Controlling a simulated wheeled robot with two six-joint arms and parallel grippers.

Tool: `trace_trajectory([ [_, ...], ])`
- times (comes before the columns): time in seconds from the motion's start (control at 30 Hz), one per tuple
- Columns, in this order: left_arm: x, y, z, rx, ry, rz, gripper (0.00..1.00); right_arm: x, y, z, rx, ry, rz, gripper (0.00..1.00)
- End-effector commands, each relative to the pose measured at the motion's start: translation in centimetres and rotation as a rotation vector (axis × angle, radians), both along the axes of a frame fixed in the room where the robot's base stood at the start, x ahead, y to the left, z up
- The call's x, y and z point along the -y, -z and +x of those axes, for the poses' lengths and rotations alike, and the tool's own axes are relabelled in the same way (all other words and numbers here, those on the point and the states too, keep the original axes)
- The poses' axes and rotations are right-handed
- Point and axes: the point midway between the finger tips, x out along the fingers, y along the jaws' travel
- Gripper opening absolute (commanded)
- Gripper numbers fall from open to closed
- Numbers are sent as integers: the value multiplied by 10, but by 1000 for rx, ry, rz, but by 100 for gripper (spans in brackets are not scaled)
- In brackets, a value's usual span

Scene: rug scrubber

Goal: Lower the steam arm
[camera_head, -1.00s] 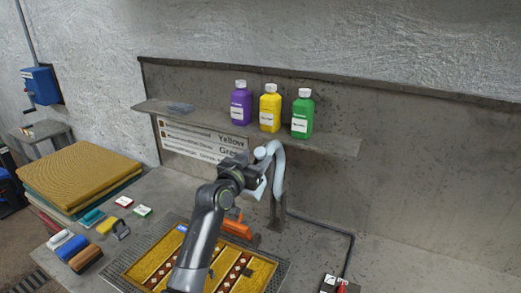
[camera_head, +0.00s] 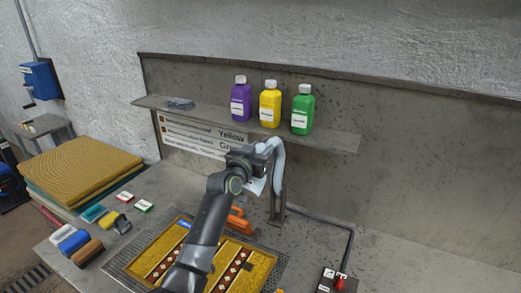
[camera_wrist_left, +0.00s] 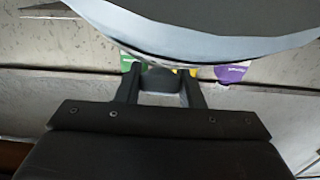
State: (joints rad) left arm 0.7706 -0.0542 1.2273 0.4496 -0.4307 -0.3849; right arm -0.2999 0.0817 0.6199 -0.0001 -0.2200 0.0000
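The steam arm (camera_head: 279,165) is a pale blue-grey curved pipe on a dark post behind the work area. Its bend is raised, and its front end is partly hidden by my left gripper (camera_head: 266,149). In the left wrist view, a large pale curved surface of the steam arm (camera_wrist_left: 200,38) fills the top. The fingers of my left gripper (camera_wrist_left: 161,82) are apart just below it, with a small greyish rounded part seen between them. I cannot tell whether they touch it. My right gripper is not in view.
A patterned yellow rug (camera_head: 150,262) lies on a grate under my arm, with an orange tool (camera_head: 238,222) behind it. Purple, yellow and green bottles (camera_head: 270,104) stand on a shelf (camera_head: 335,142) above. Brushes (camera_head: 72,240) and folded rugs (camera_head: 85,165) are at left. A control box (camera_head: 336,282) is at right.

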Motion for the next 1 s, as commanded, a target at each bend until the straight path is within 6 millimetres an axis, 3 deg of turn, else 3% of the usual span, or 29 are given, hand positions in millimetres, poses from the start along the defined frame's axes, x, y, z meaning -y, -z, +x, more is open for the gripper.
trace_trajectory([
  [0.03, 0, 0, 0, 0, 0, 0, 24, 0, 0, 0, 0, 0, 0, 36],
  [0.23, 0, 0, 0, 0, 0, 0, 0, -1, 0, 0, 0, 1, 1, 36],
  [0.47, -1, 2, -1, 4, 0, -2, 0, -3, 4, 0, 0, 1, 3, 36],
  [0.63, -3, 9, -7, 24, 0, -11, 0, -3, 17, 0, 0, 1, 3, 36],
  [1.0, -14, 35, -34, 130, -1, -54, 0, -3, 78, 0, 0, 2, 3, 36],
])
